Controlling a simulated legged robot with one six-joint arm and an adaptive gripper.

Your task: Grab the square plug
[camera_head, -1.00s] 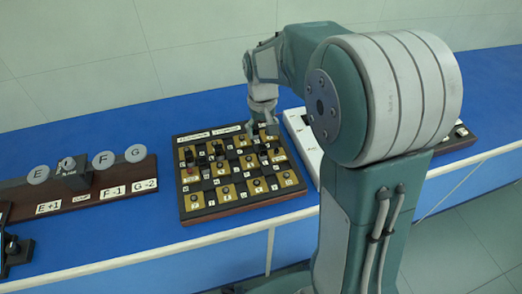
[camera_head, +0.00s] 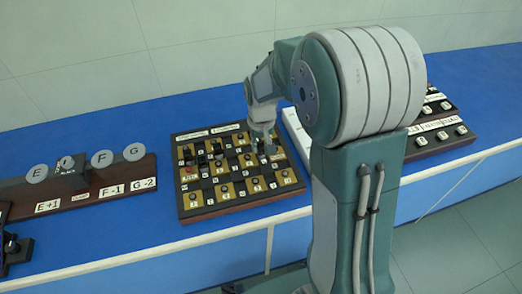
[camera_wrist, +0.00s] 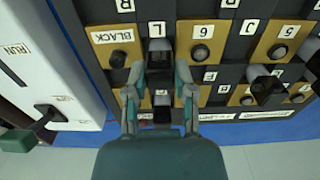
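The board (camera_head: 242,191) has brass and black squares with knobs and dark plugs; it lies on the blue bench in the head view. My gripper (camera_head: 264,148) is over its upper right part. In the wrist view my gripper (camera_wrist: 159,76) is open, with a finger on each side of a column of black squares. A black square plug (camera_wrist: 160,48) stands just past the fingertips, between their lines. Another dark square piece (camera_wrist: 162,117) shows between the fingers nearer the palm. I see no finger clearly touching either. A third black plug (camera_wrist: 266,88) stands to the right.
A white panel (camera_wrist: 50,60) with a RUN label borders the board on the left in the wrist view. Round knobs (camera_wrist: 201,52) sit close beside the fingers. In the head view, a rack with grey discs (camera_head: 103,159) stands left and a keyed panel (camera_head: 440,125) right.

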